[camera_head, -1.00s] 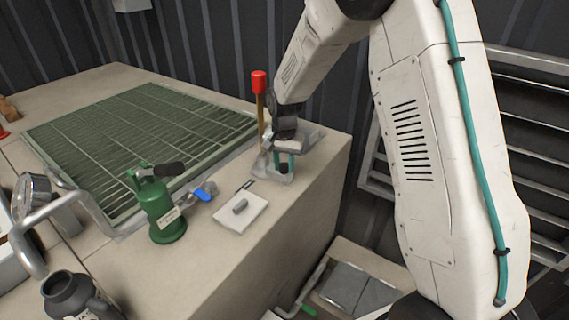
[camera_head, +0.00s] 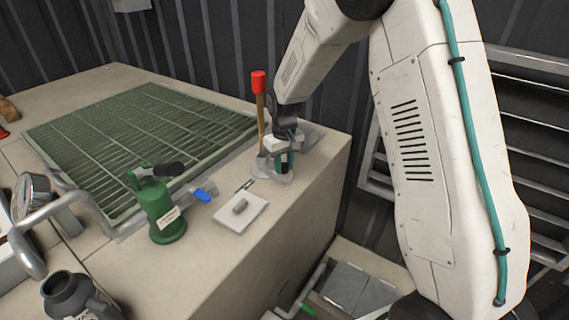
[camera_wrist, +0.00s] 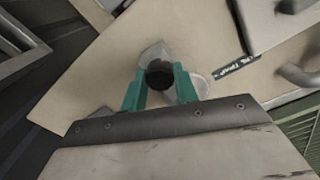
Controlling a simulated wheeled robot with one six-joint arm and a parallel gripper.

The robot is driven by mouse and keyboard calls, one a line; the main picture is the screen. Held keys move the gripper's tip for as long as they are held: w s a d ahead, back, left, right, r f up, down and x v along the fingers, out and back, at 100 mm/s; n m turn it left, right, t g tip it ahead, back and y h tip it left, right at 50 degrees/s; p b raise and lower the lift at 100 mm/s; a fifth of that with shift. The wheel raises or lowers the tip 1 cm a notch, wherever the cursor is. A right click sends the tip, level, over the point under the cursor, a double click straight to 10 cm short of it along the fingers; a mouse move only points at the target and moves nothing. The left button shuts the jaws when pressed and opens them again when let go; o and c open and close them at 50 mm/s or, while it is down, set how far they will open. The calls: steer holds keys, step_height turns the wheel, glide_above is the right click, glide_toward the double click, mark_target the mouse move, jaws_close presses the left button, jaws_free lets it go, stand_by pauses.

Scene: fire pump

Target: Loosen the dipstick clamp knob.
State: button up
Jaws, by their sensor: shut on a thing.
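The dipstick clamp knob is a small black round knob (camera_wrist: 159,75) in the wrist view, on a grey metal bracket. My gripper (camera_wrist: 160,84) has teal fingers, one on each side of the knob, and is shut on it. In the head view my gripper (camera_head: 284,161) is at the bracket near the bench's right edge, and the knob is mostly hidden by it. The dipstick (camera_head: 260,108), a brown rod with a red top, stands upright just left of my gripper.
A green grating (camera_head: 140,140) covers the bench behind. A pressure gauge (camera_head: 33,190) on a grey pipe stands at far left.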

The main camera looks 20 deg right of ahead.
mark_target(284, 164)
steer(key=shift+w+r+n, duration=0.2)
steer(key=shift+w+n, duration=0.05)
steer(key=shift+n, duration=0.45)
steer(key=o, duration=1)
steer(key=shift+c, duration=0.2)
steer(key=shift+s+f, duration=0.1)
steer(key=shift+f, duration=0.05)
step_height(284, 164, up, 8)
steer(key=shift+f, duration=0.1)
